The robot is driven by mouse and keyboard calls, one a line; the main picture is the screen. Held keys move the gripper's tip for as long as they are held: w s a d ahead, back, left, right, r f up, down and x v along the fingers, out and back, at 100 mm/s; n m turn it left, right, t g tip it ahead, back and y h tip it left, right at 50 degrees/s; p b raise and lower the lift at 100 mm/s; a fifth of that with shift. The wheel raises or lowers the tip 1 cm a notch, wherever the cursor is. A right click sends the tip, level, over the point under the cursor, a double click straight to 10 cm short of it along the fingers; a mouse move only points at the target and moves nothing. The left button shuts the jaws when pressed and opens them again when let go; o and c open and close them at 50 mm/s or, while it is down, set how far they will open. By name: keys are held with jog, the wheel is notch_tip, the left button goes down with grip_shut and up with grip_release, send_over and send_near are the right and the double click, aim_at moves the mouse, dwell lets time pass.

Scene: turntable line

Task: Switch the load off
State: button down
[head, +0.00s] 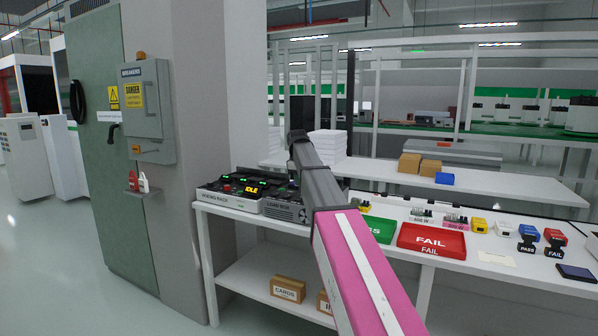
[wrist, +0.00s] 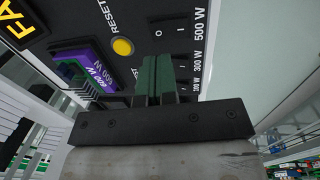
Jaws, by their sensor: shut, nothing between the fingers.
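The load box (head: 285,208) stands on the white bench, right of the wiring rack (head: 232,200), partly hidden by my arm. In the wrist view its black panel (wrist: 225,12) shows a row of dark rocker switches (wrist: 180,61) marked O and I beside the labels 500 W, 300 W and another that I cannot fully read. A yellow RESET button (wrist: 122,46) is left of them. My gripper (wrist: 153,80) is shut and empty, its greenish fingertips over the lower switches, covering part of them. I cannot tell whether they touch. In the head view my gripper is hidden behind my arm.
Right of my arm, the bench holds a green tray (head: 379,230), a red FAIL tray (head: 432,240) and stamps (head: 528,240). A grey cabinet (head: 110,150) stands left.

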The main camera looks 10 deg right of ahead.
aim_at(299, 198)
jog(key=shift+w+d+f, duration=0.1)
jog(key=shift+w+f, duration=0.05)
jog(key=shift+f, duration=1.2)
jog(key=shift+w+d+f, duration=0.1)
jog(key=shift+f, duration=1.2)
jog(key=shift+f, duration=0.2)
jog(key=shift+s+a+r, duration=0.25)
jog(key=shift+s+a, duration=0.2)
jog(key=shift+s, duration=0.15)
jog(key=shift+r, duration=0.1)
